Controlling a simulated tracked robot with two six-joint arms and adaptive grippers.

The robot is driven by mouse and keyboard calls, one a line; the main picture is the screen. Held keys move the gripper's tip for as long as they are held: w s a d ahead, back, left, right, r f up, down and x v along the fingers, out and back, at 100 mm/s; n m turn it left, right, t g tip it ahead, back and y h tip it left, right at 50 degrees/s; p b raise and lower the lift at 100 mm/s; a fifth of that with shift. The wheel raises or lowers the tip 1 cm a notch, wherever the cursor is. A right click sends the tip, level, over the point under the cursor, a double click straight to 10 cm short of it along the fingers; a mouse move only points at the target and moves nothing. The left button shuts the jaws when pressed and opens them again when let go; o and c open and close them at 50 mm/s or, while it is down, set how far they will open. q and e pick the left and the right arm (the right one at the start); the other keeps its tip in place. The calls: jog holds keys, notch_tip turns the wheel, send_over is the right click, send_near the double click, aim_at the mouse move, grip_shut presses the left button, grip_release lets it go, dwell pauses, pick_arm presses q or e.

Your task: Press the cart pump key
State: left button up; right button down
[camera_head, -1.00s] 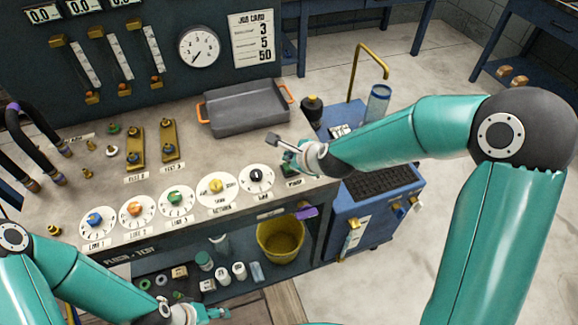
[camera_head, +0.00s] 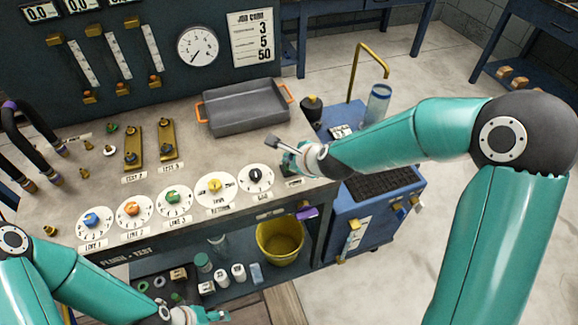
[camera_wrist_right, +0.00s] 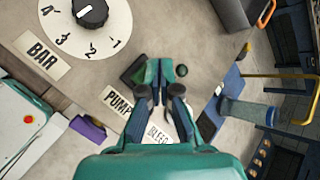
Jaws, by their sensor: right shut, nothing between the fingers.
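The "PUMP" label (camera_wrist_right: 117,100) is on the bench's front right corner, and it also shows small in the head view (camera_head: 293,183). A dark square key (camera_wrist_right: 133,74) sits beside it, partly hidden by my right gripper (camera_wrist_right: 159,70). The right gripper is shut and empty, its tips over or beside the key. I cannot tell whether they touch it. In the head view the right gripper (camera_head: 287,169) is low over this corner. My left gripper (camera_head: 214,314) is at the bottom edge, small, its jaws unclear.
The bar dial (camera_head: 255,179) is just left of the key. The blue cart (camera_head: 370,215) stands to the right.

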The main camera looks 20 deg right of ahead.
jog(key=shift+f+b, duration=0.35)
jog(key=shift+r, duration=0.1)
dwell(0.3)
jog(key=shift+r+p, duration=0.85)
jog(key=shift+r, duration=0.05)
notch_tip(320, 180, up, 6)
jog(key=p, duration=0.5)
jog(key=shift+f, duration=0.1)
